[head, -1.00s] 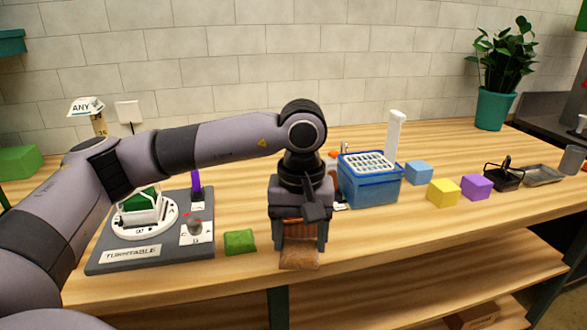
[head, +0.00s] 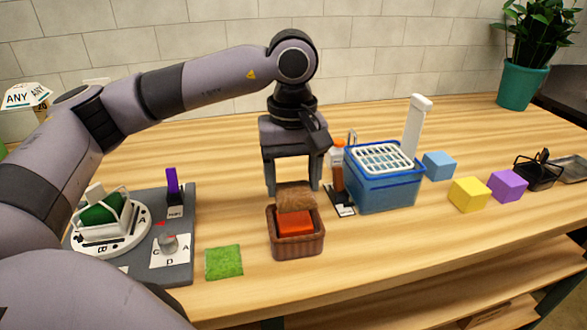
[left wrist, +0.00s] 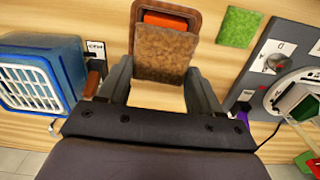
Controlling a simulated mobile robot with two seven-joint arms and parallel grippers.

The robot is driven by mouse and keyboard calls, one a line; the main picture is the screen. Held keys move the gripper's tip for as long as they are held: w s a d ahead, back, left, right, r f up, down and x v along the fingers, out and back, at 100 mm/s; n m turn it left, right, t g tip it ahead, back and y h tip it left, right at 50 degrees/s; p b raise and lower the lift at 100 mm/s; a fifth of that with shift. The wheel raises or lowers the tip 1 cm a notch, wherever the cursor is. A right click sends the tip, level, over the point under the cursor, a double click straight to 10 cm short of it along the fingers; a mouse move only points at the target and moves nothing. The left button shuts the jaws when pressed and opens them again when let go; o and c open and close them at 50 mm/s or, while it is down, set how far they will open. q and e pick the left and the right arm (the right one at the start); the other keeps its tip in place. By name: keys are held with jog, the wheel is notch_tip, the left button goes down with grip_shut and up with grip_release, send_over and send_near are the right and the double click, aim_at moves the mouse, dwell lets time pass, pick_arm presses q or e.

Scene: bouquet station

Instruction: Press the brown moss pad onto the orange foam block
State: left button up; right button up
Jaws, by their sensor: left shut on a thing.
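The brown moss pad (head: 296,196) is held between the fingertips of my left gripper (head: 292,188), which is shut on it. The orange foam block (head: 295,221) sits inside a brown basket (head: 297,245) on the table. In the head view the pad is just behind and above the block and covers its back part. In the left wrist view the pad (left wrist: 164,53) covers most of the basket, and a strip of the orange block (left wrist: 166,20) shows beyond it. I cannot tell whether pad and block touch. My right gripper is not in view.
A green moss pad (head: 224,262) lies left of the basket. The grey turntable board (head: 178,270) is further left. A blue bin with a white grid (head: 382,190) stands to the right, with blue, yellow (head: 469,194) and purple cubes beyond. The table in front of the basket is clear.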

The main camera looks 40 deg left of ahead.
pick_arm(q)
jog(key=shift+s+f+b, duration=0.1)
jog(key=shift+f+b, duration=0.25)
jog(key=shift+f, duration=0.25)
jog(key=shift+f+b, duration=0.8)
jog(key=shift+f, duration=0.55)
jog(key=shift+f+b, duration=0.2)
jog(key=shift+b, duration=0.2)
jog(key=o, duration=1.2)
jog(key=shift+r, duration=0.1)
